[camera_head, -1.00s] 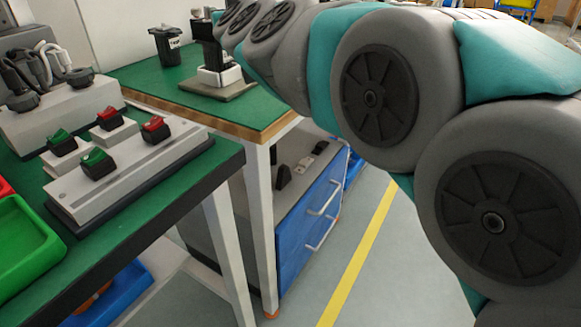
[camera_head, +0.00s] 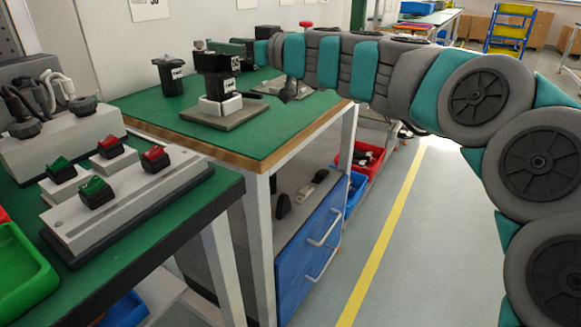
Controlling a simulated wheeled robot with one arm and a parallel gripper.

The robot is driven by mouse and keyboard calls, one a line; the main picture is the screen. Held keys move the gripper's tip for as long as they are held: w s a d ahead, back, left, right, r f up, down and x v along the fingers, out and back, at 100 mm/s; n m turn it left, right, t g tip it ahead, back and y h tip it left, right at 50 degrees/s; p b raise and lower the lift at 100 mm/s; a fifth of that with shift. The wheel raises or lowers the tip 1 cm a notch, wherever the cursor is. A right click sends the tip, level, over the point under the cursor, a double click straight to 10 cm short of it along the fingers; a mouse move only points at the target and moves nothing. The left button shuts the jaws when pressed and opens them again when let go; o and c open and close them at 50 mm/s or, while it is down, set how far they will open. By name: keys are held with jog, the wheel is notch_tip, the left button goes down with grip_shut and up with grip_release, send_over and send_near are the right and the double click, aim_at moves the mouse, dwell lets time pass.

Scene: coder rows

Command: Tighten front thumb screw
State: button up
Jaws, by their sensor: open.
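A black coder device (camera_head: 218,72) with a small white label stands on a white block (camera_head: 220,104) on a grey base plate (camera_head: 222,115). It is on the green-topped bench in the middle. No front thumb screw can be made out on it at this size. My arm reaches in from the right, across the back of the bench.
A black labelled cup-like part (camera_head: 169,75) stands left of the device. The near bench at left carries a switch panel (camera_head: 125,190) with red and green rockers, a cable box (camera_head: 62,130) and a green bin (camera_head: 20,265). Clear floor with a yellow line (camera_head: 385,245) lies right.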

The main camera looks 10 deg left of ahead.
jog(key=shift+r+n+g+y+p, duration=0.15)
jog(key=shift+n+g+y+p, duration=0.4)
jog(key=shift+p, duration=1.25)
jog(key=shift+r+n+g+y+p, duration=0.15)
jog(key=shift+n+g+p, duration=0.5)
jog(key=shift+g+p, duration=0.85)
jog(key=shift+p, duration=0.7)
